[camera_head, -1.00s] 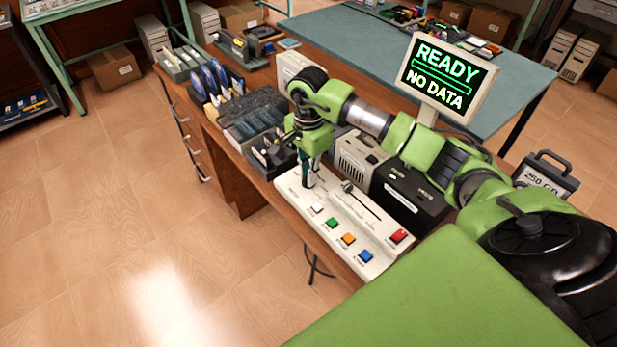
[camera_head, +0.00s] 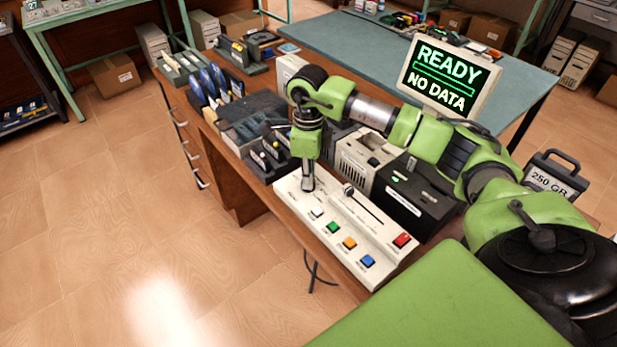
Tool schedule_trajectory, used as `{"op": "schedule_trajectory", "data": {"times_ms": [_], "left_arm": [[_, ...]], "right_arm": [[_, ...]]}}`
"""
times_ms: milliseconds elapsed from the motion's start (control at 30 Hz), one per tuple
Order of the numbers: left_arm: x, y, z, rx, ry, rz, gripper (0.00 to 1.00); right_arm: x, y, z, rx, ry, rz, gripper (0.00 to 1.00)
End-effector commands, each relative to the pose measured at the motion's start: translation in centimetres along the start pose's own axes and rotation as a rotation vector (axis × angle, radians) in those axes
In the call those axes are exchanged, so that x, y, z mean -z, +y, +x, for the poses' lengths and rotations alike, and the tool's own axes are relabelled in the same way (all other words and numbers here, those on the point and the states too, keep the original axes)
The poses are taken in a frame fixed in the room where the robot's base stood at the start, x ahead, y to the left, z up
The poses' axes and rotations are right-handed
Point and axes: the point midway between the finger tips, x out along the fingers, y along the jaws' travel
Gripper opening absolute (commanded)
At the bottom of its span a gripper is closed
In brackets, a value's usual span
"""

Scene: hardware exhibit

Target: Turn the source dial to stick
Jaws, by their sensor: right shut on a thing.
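The white control panel (camera_head: 335,236) lies near the front edge of the wooden desk. It has white, green, orange, blue and red buttons, a slider slot and a small knob (camera_head: 348,189) at its top. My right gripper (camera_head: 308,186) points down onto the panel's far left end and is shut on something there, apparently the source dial. The gripper hides the dial, so I cannot read its setting. My left gripper is not in view.
A monitor (camera_head: 448,78) reading "READY NO DATA" stands behind my right arm. A beige box (camera_head: 362,156) and a black box (camera_head: 412,198) stand behind the panel. Racks of cards (camera_head: 215,88) fill the desk's left part. Open tiled floor lies in front.

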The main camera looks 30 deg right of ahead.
Motion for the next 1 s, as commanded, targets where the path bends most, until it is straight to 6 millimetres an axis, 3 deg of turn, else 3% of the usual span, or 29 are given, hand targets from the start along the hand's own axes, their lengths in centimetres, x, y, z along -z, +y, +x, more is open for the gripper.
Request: {"op": "schedule_trajectory", "data": {"times_ms": [333, 900, 933, 1000], "left_arm": [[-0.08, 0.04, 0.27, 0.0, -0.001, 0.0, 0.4], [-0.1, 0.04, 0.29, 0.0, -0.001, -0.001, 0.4], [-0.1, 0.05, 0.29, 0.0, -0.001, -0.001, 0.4], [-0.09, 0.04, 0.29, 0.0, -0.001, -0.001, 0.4]], "right_arm": [[0.07, -0.02, 0.04, 0.001, 0.002, 0.148, 0.0], [0.07, -0.02, 0.01, 0.001, 0.002, 0.177, 0.0], [0.07, -0.02, 0.01, 0.001, 0.002, 0.177, 0.15], [0.07, -0.02, 0.01, 0.001, 0.002, 0.177, 0.27]]}}
